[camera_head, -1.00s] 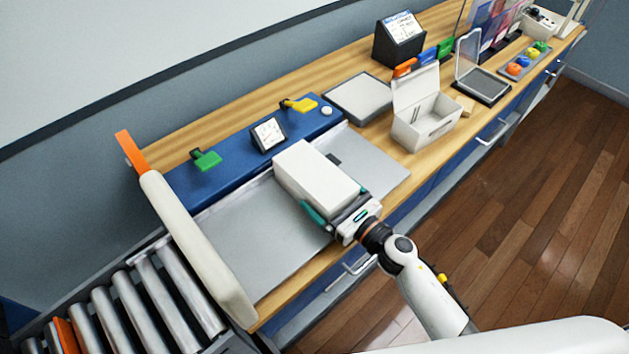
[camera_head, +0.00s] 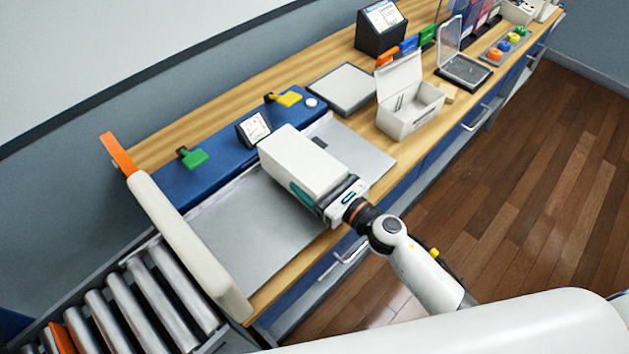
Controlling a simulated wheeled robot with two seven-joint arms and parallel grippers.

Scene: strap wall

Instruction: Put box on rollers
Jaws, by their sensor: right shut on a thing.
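A white box (camera_head: 300,160) is over the grey metal plate (camera_head: 245,240) on the bench. My right gripper (camera_head: 325,199) is shut on the near end of the box, its teal fingers along the sides. I cannot tell whether the box touches the plate or is just above it. The rollers (camera_head: 135,305), shiny metal cylinders, are at the lower left. A cream padded bar (camera_head: 190,245) stands between the plate and the rollers. My left gripper is not in view.
A blue panel at the back carries a green clamp (camera_head: 193,157), a gauge (camera_head: 254,129) and a yellow clamp (camera_head: 288,98). An orange flag (camera_head: 117,153) rises by the bar's far end. An open white carton (camera_head: 408,105) stands right of the plate.

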